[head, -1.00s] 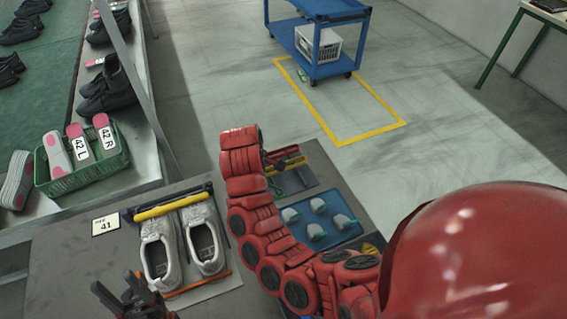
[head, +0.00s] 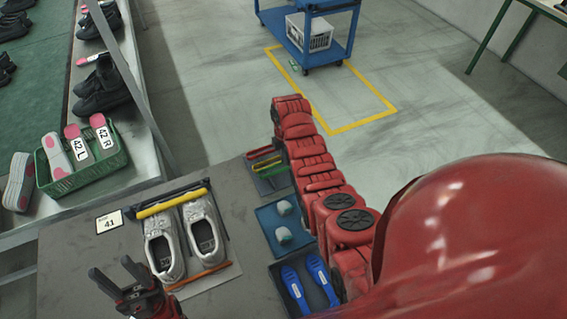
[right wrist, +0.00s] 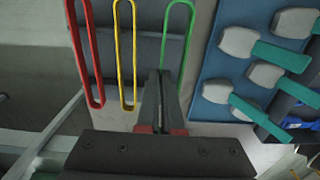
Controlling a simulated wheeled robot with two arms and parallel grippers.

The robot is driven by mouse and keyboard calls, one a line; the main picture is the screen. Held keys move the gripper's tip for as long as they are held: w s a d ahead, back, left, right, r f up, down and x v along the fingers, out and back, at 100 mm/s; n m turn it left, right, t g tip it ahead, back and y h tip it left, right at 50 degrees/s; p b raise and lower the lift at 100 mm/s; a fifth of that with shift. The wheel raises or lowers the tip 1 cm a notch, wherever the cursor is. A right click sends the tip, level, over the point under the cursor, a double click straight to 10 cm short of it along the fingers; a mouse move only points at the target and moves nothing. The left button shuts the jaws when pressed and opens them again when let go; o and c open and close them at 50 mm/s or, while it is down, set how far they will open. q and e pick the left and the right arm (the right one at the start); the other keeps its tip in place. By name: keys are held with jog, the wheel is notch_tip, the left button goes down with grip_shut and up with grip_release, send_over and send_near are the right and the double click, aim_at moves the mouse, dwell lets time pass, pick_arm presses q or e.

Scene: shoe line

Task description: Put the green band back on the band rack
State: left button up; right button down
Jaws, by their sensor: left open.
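The band rack (right wrist: 145,62) is a dark tray in the right wrist view. A red band (right wrist: 86,55) and a yellow band (right wrist: 124,55) lie side by side on it. The green band (right wrist: 191,35) is a long loop at the right of the yellow one, over the rack's right edge. My right gripper (right wrist: 160,76) has its fingers close together on the green band's near end, which they partly hide. In the head view the rack (head: 277,183) sits at the table's far right, and the right gripper is hidden by my arm. My left gripper (head: 120,278) is open and empty at the lower left.
A blue tray with grey-headed pieces (head: 268,219) is beside the rack, and blue shoe forms (head: 294,285) lie nearer. Grey shoes (head: 164,245) sit at the left under a yellow bar. A green basket (head: 95,175) and a blue trolley (head: 325,55) stand farther off.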

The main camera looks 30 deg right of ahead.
jog(key=shift+w+f, duration=0.15)
jog(key=shift+f, duration=1)
jog(key=shift+f+b, duration=0.4)
jog(key=shift+f, duration=1)
jog(key=c, duration=1.5)
grip_release()
jog(key=shift+f, duration=0.1)
jog(key=shift+c, duration=0.2)
jog(key=o, duration=0.5)
jog(key=shift+c, duration=0.2)
